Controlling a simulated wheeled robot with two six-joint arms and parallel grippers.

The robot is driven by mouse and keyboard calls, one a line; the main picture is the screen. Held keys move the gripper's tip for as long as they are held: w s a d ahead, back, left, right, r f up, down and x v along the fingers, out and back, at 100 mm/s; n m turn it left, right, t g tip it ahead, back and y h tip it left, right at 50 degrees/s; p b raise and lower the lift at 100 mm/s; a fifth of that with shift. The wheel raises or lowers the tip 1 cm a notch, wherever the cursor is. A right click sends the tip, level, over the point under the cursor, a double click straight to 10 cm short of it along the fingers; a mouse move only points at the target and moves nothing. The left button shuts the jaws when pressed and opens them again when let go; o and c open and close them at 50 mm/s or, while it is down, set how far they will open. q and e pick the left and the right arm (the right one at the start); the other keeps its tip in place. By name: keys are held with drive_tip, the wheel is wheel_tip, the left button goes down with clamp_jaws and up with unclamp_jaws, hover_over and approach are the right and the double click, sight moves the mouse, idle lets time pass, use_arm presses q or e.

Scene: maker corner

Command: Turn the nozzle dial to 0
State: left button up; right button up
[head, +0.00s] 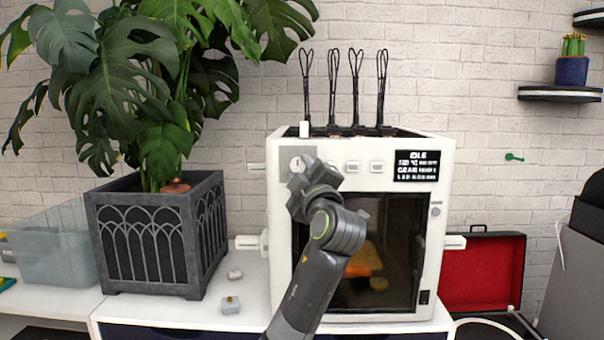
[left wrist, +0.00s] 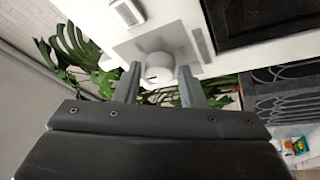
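The white printer (head: 445,185) stands on the table, with a dark display reading IDLE at its upper right. The round white dial (head: 297,164) sits on a grey plate at the printer's upper left and shows partly behind my gripper. It also shows in the left wrist view (left wrist: 158,68). My left gripper (head: 306,178) is at the printer's front beside the dial. In the left wrist view its two fingers (left wrist: 158,78) are apart, with the dial between or just beyond their tips; contact cannot be told. The dial's setting is not readable. My right gripper is out of view.
Several small white buttons (head: 353,167) lie right of the dial. A potted plant in a dark planter (head: 155,240) stands left of the printer, a clear bin (head: 50,250) further left. A small grey block (head: 230,305) lies on the table. An open red-lined case (head: 490,272) is at right.

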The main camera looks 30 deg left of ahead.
use_arm(q)
drive_tip(key=shift+o, duration=1.2)
drive_tip(key=shift+d, duration=0.1)
drive_tip(key=shift+s+d+f, duration=0.15)
drive_tip(key=shift+s+d, duration=0.05)
drive_tip(key=shift+s, duration=0.05)
drive_tip(key=b+v, duration=0.4)
drive_tip(key=v, duration=1.2)
drive_tip(key=shift+s+d, duration=0.2)
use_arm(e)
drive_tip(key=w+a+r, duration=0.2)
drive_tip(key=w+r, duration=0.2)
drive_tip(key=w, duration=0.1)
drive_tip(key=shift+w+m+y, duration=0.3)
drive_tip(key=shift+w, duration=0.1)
use_arm(q)
drive_tip(key=shift+f, duration=0.15)
